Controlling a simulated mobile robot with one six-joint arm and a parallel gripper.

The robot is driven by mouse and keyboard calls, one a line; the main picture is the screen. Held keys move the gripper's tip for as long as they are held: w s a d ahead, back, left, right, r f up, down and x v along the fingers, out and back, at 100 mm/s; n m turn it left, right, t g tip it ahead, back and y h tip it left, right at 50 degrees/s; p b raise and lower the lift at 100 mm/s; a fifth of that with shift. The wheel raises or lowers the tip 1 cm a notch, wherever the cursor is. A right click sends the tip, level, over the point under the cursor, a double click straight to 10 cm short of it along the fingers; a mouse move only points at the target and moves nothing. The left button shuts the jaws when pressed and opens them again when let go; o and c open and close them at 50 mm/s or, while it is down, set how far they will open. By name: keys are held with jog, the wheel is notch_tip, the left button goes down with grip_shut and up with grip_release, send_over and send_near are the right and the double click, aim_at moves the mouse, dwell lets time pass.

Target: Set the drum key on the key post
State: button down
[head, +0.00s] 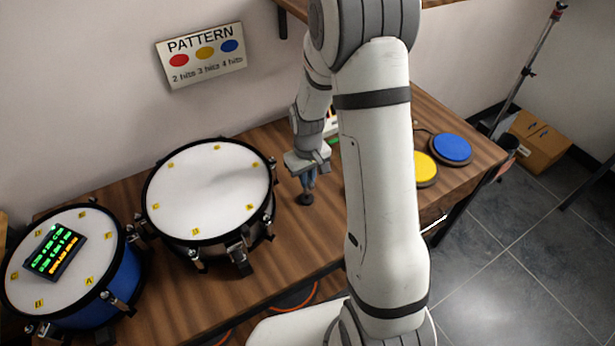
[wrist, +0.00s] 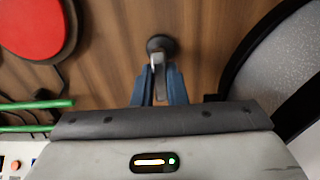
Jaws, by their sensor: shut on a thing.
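My gripper (head: 309,182) points down over the wooden table, just right of the middle drum. In the wrist view its two blue fingers (wrist: 158,84) are shut on a small grey metal piece, which looks like the drum key (wrist: 158,63). A dark round base, which looks like the key post (wrist: 161,43), stands on the table right by the fingertips. The post's base also shows below the gripper in the head view (head: 305,199). The key overlaps the post in the wrist view; I cannot tell whether it touches or sits on it. The fingers hide part of the key.
A white-topped drum (head: 208,188) stands close left of my gripper. A blue drum (head: 60,285) with a lit device (head: 56,251) is farther left. Yellow (head: 425,168) and blue (head: 450,148) pads lie right. Near the gripper are a red pad (wrist: 30,25) and green sticks (wrist: 35,105).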

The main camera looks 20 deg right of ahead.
jog(key=shift+r, duration=0.15)
dwell(0.3)
jog(key=c, duration=1.4)
grip_release()
jog(key=shift+o, duration=0.2)
notch_tip(320, 180, up, 7)
jog(key=shift+r, duration=0.45)
